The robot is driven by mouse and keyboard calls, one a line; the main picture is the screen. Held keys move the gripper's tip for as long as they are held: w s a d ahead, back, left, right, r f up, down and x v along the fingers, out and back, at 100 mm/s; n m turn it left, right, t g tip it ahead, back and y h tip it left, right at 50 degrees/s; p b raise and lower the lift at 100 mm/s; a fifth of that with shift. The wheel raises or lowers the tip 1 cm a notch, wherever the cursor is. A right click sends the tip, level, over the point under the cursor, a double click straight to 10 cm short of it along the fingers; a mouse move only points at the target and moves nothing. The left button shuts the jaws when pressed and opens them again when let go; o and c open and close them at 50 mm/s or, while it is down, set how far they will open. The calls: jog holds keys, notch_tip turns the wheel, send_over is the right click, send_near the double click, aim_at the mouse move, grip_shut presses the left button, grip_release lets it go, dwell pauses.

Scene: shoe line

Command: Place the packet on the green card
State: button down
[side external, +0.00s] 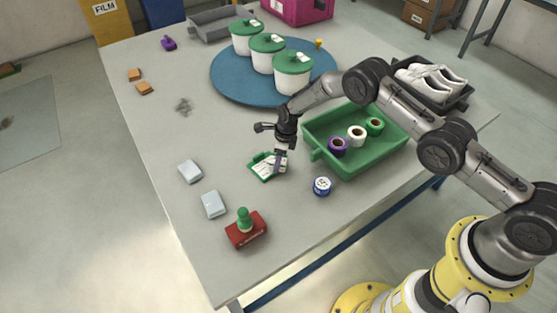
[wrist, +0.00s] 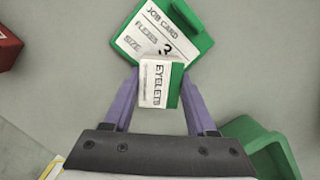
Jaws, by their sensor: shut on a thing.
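The packet (wrist: 155,88), a small white box with a green side and the word EYELETS, is between the two purple fingers of my gripper (wrist: 158,92) in the wrist view. The green card (wrist: 190,50) is a green-backed board with a white job card sheet, lying on the table. In the wrist view the packet overlaps the card's lower edge. In the side view my gripper (side external: 281,162) is over the right part of the card (side external: 257,173). The fingers partly hide the packet there, and I cannot tell whether it touches the card.
A green tray (side external: 351,171) with several tape rolls stands right of my gripper. A blue-white tin (side external: 322,186), a red stamp block (side external: 246,232) and two pale blocks (side external: 213,204) lie nearby. A blue round mat (side external: 232,85) with white tubs is behind.

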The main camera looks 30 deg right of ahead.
aim_at(284, 160)
jog(key=shift+f, duration=0.15)
jog(key=shift+c, duration=1)
grip_release()
jog(key=shift+f, duration=0.1)
notch_tip(284, 160, up, 12)
jog(key=s+d, duration=0.1)
jog(key=shift+s+d, duration=0.15)
